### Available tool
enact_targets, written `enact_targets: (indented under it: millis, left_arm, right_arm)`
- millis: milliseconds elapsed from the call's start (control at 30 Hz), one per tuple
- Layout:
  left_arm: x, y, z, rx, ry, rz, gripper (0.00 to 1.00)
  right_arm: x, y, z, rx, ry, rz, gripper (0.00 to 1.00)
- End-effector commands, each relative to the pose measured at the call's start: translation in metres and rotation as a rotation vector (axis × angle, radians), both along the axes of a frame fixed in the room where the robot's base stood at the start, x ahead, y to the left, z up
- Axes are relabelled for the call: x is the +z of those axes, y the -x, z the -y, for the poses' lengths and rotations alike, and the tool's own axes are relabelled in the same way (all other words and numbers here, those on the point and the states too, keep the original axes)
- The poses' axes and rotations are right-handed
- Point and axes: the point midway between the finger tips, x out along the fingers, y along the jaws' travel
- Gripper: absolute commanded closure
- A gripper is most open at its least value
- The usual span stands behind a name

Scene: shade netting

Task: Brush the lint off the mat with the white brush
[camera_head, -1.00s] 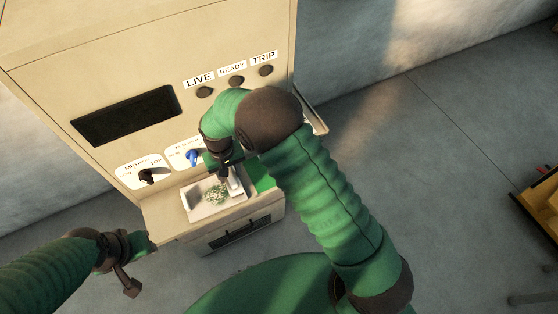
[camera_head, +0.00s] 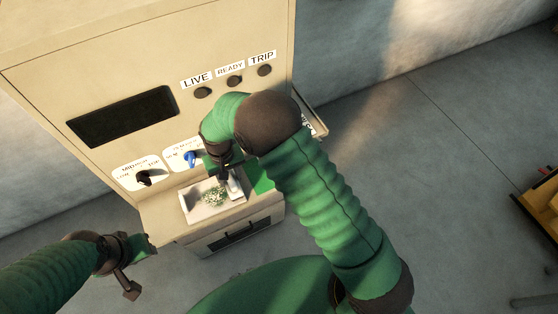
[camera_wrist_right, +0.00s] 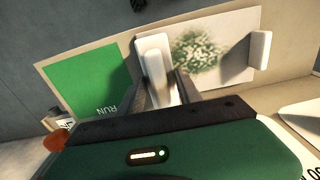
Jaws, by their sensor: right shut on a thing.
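The white brush (camera_head: 235,186) is in my right gripper (camera_head: 227,175), over the right part of the pale mat (camera_head: 192,206) on the cabinet's ledge. In the right wrist view the brush (camera_wrist_right: 154,60) stands between the fingers of my right gripper (camera_wrist_right: 160,88), which is shut on it. A clump of whitish-green lint (camera_head: 214,196) lies on the mat; in the wrist view the lint (camera_wrist_right: 199,50) is just right of the brush. I cannot tell whether the bristles touch the mat. My left gripper (camera_head: 140,266) hangs left of the ledge, its jaws unclear.
A green panel marked RUN (camera_wrist_right: 85,75) lies beside the mat. A white block (camera_wrist_right: 260,50) stands at the mat's far side in the wrist view. The cabinet carries a blue knob (camera_head: 191,158), a black knob (camera_head: 145,178) and a dark screen (camera_head: 124,116). A drawer front (camera_head: 240,232) is below.

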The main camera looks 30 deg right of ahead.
Motion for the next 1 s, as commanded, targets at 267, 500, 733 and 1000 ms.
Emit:
enact_targets:
  millis: [267, 500, 733, 1000]
  left_arm:
    - [-0.001, 0.0, 0.0, 0.0, 0.0, 0.0, 0.64]
    - [-0.001, 0.0, 0.0, 0.0, 0.0, 0.0, 0.64]
    - [-0.002, 0.0, 0.0, 0.0, 0.0, 0.0, 0.64]
    - [-0.005, 0.0, 0.0, 0.0, 0.0, 0.0, 0.64]
  right_arm:
    - [0.0, 0.0, -0.007, 0.003, 0.0, 0.001, 1.0]
    - [0.001, -0.001, -0.027, 0.002, 0.0, -0.001, 1.0]
    - [0.0, -0.001, -0.034, 0.001, 0.0, 0.001, 1.0]
    - [-0.002, -0.002, -0.056, 0.002, 0.0, 0.0, 1.0]
